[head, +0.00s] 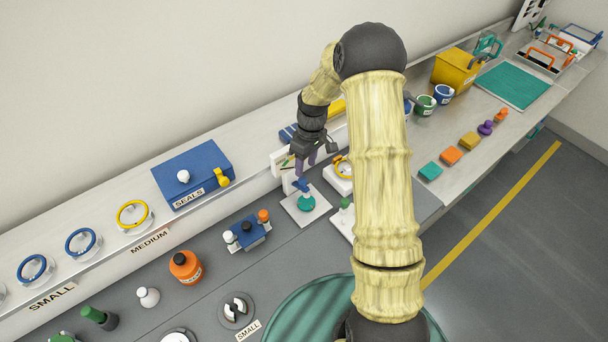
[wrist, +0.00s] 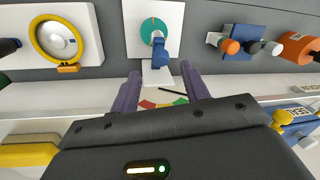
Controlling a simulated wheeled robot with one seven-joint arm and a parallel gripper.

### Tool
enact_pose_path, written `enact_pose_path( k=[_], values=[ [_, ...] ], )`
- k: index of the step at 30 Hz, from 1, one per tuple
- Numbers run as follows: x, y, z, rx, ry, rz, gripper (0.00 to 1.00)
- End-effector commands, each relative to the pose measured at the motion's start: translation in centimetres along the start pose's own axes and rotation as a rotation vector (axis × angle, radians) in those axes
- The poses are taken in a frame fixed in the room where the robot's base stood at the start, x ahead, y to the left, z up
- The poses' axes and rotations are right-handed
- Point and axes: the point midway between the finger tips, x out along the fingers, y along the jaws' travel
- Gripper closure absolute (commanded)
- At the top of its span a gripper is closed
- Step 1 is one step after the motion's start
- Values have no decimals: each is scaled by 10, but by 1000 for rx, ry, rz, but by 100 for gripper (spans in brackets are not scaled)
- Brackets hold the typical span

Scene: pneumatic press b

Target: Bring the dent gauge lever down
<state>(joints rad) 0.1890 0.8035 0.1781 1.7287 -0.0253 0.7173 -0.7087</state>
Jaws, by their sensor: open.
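The dent gauge has a white base plate (head: 322,207), a teal round part (head: 306,203) and a blue lever (head: 302,186). An upright white panel (head: 282,163) stands at its back. In the wrist view the blue lever (wrist: 159,52) rises from the teal disc (wrist: 147,29), and a coloured scale (wrist: 163,103) with a dark needle shows between my fingers. My gripper (head: 305,164) is above the back of the gauge with its purple fingers pointing down. In the wrist view my gripper (wrist: 160,72) is open and empty, its fingertips on either side of the lever's near end; contact cannot be told.
A white fixture with a yellow ring (head: 343,167) stands close right of the gauge. A blue block with knobs (head: 248,234) is to its left. The blue SEALS box (head: 193,172) sits on the ledge behind. Grey bench is clear between the block and gauge.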

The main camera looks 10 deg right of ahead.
Motion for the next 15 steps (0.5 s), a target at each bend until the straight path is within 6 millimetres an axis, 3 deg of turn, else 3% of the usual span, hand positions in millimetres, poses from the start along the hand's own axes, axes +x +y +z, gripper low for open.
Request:
enact_pose_path(
  k=[9, 15],
  values=[
    [49, -1, 0, 0, -2, -2, 54],
    [61, 0, 0, 0, 1, 0, 54]
  ],
)
